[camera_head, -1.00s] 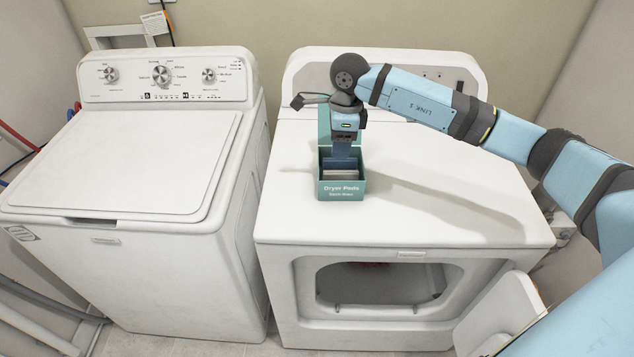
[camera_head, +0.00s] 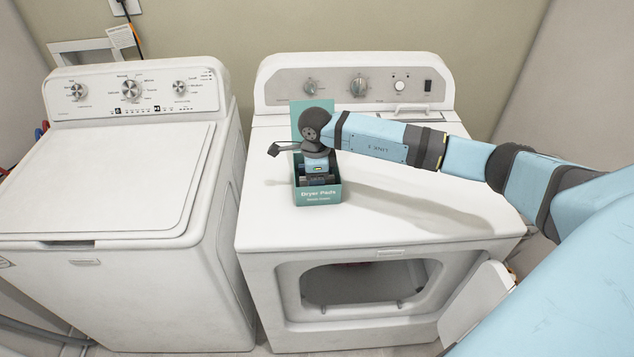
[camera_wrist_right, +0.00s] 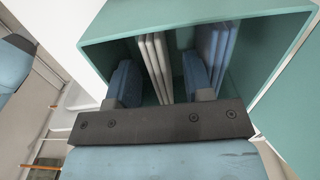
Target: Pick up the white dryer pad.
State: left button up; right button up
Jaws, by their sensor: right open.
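The teal Dryer Pads box (camera_head: 318,194) stands open on top of the dryer, and its inside shows in the right wrist view (camera_wrist_right: 96,48). White dryer pads (camera_wrist_right: 156,62) stand on edge in it, with blue pads (camera_wrist_right: 214,50) beside them to the right. My right gripper (camera_wrist_right: 161,78) points down into the box, open, one finger on each side of the white pads. Gaps show between the fingers and the white pads. In the head view the box front and my wrist hide the fingers and pads. My left gripper is not in view.
The box stands on the white dryer (camera_head: 420,215), whose top is otherwise clear. The dryer door (camera_head: 475,300) hangs open at the front right. A white washer (camera_head: 110,180) with a closed lid stands to the left. The wall is close behind both.

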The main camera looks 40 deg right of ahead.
notch_tip(320, 180, down, 2)
jog(key=shift+f, duration=0.2)
grip_shut()
jog(key=shift+r, duration=0.15)
